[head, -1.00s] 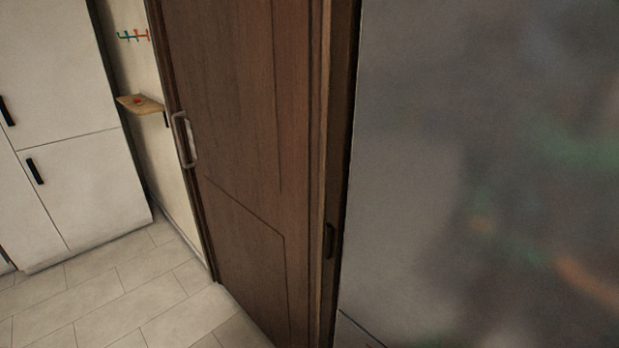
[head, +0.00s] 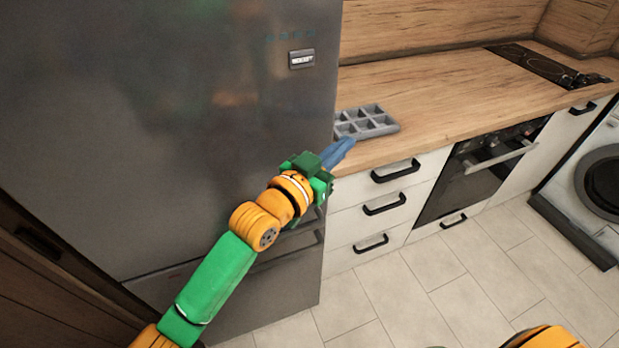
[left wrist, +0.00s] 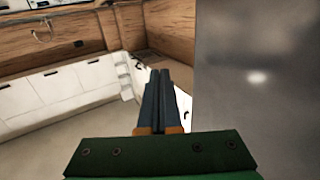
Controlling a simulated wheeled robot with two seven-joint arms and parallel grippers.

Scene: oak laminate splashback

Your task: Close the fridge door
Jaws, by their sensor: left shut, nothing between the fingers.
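The fridge door (head: 150,110) is a large grey metal panel filling the left of the head view, with a small display (head: 301,59) near its upper right. It looks about in line with the lower drawer front (head: 265,300); I cannot tell whether a small gap remains. My left gripper (head: 340,150) is shut and empty, in front of the door's right edge, its blue fingers pointing right past it. In the left wrist view the shut fingers (left wrist: 162,75) are beside the grey door face (left wrist: 255,90), without visible contact. My right gripper is out of view.
A wooden counter (head: 440,100) with a grey compartment tray (head: 366,122) lies right of the fridge. Below are white drawers (head: 345,220) with black handles, an oven (head: 480,170) and a washing machine (head: 600,180). Tiled floor (head: 420,290) is open in front.

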